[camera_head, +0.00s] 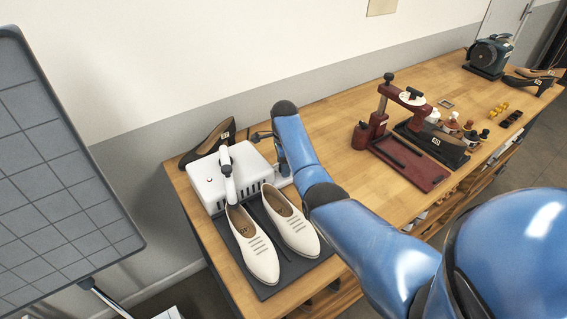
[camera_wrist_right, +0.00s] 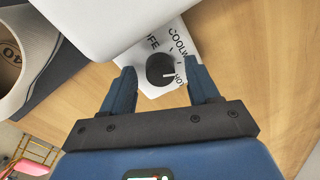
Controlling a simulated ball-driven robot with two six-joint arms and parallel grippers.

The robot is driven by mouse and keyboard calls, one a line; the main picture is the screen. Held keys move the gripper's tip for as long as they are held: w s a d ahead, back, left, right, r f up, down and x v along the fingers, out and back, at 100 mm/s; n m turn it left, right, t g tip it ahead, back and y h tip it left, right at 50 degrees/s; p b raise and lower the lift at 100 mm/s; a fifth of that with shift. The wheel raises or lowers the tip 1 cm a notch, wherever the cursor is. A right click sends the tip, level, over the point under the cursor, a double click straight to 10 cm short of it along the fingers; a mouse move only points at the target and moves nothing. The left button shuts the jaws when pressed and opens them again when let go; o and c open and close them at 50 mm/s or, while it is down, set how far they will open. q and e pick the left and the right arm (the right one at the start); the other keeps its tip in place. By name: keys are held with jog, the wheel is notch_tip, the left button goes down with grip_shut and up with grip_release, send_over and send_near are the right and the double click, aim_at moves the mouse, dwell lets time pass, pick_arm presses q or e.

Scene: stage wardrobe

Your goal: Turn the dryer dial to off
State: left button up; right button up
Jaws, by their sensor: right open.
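The white dryer (camera_head: 208,180) stands on the bench at the left in the head view, with a red light and a nozzle. Its dark round dial (camera_wrist_right: 157,71) sits on a white label panel (camera_wrist_right: 158,93) in the right wrist view. The panel reads OFF, COOL, a partly hidden word starting with W, and HOT. The dial's white pointer line points right, close to HOT and away from OFF. My right gripper (camera_wrist_right: 161,72) is open, one finger on each side of the dial; contact is unclear. In the head view my right arm hides the dial. My left gripper is out of view.
A pair of cream shoes (camera_head: 293,222) sits on a dark mat (camera_head: 283,262) before the dryer. A dark shoe (camera_head: 214,140) lies behind it. A red press (camera_head: 373,134) stands farther right. The bench (camera_head: 331,127) between is mostly clear. A grey panel (camera_head: 55,170) stands left.

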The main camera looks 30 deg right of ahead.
jog(key=c, duration=1)
jog(key=shift+c, duration=0.2)
jog(key=n+p, duration=0.1)
jog(key=n, duration=0.3)
jog(key=shift+r, duration=0.1)
jog(key=n, duration=0.5)
jog(key=shift+d+y+p, duration=0.1)
jog(key=shift+y+p, duration=0.2)
jog(key=shift+p, duration=0.05)
jog(key=n, duration=0.5)
jog(key=shift+w+n, duration=0.1)
jog(key=shift+n, duration=0.3)
jog(key=n+b, duration=0.1)
jog(key=n, duration=0.4)
jog(key=shift+g, duration=0.3)
